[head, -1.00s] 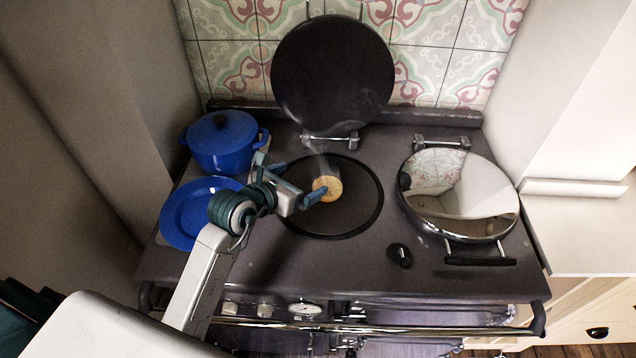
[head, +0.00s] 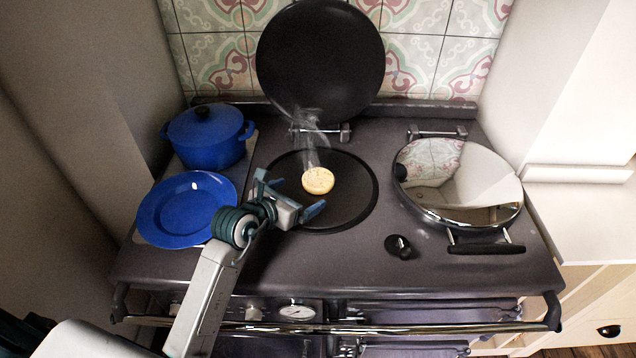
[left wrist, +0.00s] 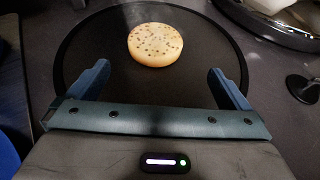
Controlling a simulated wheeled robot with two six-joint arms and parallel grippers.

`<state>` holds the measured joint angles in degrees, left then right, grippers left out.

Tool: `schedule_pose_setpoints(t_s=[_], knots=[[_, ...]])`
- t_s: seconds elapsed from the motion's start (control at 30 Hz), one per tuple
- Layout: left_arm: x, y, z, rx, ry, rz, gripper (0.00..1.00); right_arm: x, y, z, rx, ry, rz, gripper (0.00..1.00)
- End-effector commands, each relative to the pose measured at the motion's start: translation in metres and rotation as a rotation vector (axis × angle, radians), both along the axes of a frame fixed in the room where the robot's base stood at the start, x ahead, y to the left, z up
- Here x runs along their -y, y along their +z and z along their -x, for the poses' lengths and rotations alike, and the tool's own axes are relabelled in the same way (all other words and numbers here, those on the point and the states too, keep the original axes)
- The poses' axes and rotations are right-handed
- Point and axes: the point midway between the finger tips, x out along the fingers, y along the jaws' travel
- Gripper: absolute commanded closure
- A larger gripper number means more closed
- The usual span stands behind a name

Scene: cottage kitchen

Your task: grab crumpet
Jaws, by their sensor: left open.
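The crumpet (head: 318,181) is a round golden disc lying on the dark round hotplate (head: 345,207), a little above its middle in the head view, with steam rising from it. In the left wrist view the crumpet (left wrist: 155,44) shows its pitted top, ahead of the fingertips and roughly between their lines. My left gripper (head: 290,193) is open and empty, over the left part of the hotplate, left of the crumpet and apart from it. In the left wrist view its two blue fingers (left wrist: 158,80) are spread wide. My right gripper is not in view.
The raised black lid (head: 320,58) stands behind the hotplate. A blue plate (head: 187,209) and a blue lidded pot (head: 206,137) are to the left. A closed shiny lid (head: 458,182) is on the right, with a small black knob (head: 399,246) in front.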

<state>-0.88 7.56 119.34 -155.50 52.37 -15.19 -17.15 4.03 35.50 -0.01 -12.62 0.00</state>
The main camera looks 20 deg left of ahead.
Motion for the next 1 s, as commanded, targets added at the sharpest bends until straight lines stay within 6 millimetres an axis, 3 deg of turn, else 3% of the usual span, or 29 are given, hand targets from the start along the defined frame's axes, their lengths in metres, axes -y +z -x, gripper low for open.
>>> schedule_pose_setpoints(t_s=[0.1,0.37,0.63,1.0], knots=[[0.005,-0.004,-0.017,-0.001,0.000,0.003,0.00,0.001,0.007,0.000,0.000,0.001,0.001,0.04],[0.010,-0.010,-0.036,-0.002,0.000,0.002,0.00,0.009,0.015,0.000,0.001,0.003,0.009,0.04],[0.014,-0.020,-0.070,-0.001,0.001,0.003,0.00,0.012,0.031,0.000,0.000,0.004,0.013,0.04],[0.017,-0.026,-0.078,0.000,0.000,0.000,0.00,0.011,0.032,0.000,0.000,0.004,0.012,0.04]])
